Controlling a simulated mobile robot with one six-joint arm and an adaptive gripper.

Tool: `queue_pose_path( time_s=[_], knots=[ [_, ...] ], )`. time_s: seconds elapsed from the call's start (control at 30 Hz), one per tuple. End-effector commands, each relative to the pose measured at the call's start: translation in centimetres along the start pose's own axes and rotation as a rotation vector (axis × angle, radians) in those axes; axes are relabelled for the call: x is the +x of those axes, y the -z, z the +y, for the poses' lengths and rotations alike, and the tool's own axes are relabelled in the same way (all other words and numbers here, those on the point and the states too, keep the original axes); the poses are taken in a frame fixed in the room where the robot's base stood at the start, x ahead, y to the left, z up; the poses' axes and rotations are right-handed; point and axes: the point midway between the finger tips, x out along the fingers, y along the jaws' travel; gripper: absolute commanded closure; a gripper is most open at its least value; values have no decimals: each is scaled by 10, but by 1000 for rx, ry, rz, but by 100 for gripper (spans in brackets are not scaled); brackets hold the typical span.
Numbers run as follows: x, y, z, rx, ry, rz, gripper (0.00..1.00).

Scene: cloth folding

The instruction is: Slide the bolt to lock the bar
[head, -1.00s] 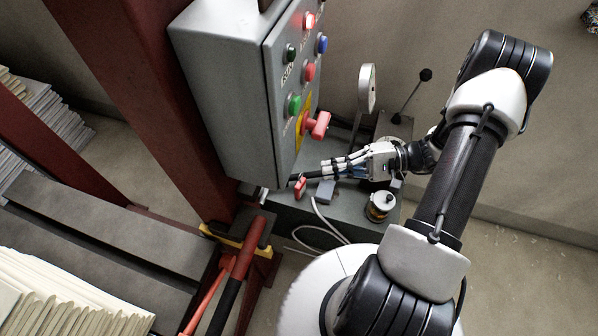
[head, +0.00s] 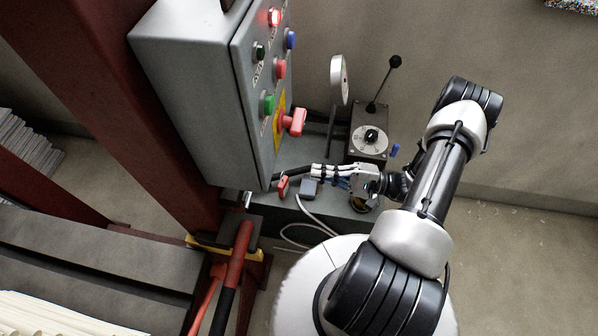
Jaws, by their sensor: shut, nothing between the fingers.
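My gripper (head: 290,175) is shut and empty. Its dark fingers point left, just below the lower edge of the grey control cabinet. A small red part (head: 283,187) sits just below the fingertips; I cannot tell whether they touch. A small pale metal piece (head: 247,200) shows left of it, near the foot of the red-brown post, and may be the bolt. A red bar with a black lower end (head: 240,255) slants beside a yellow bracket (head: 205,246). I cannot make out clearly which part is the bolt or how far it is slid.
The grey control cabinet (head: 185,70) with buttons and a red switch handle (head: 294,121) stands above the fingers. A dial box (head: 371,137), gauge (head: 339,80) and black-knobbed lever (head: 385,80) stand behind. A pale cable (head: 315,218) loops below. Floor at right is clear.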

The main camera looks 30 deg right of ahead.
Motion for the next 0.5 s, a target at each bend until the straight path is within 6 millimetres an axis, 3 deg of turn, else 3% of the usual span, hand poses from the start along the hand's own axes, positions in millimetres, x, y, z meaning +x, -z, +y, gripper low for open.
queue_pose_path(
  time_s=[0.4,0.5],
  knots=[
    [84,-1,2,3,-4,-7,100],
    [96,-7,1,3,-1,-1,100]
  ],
)
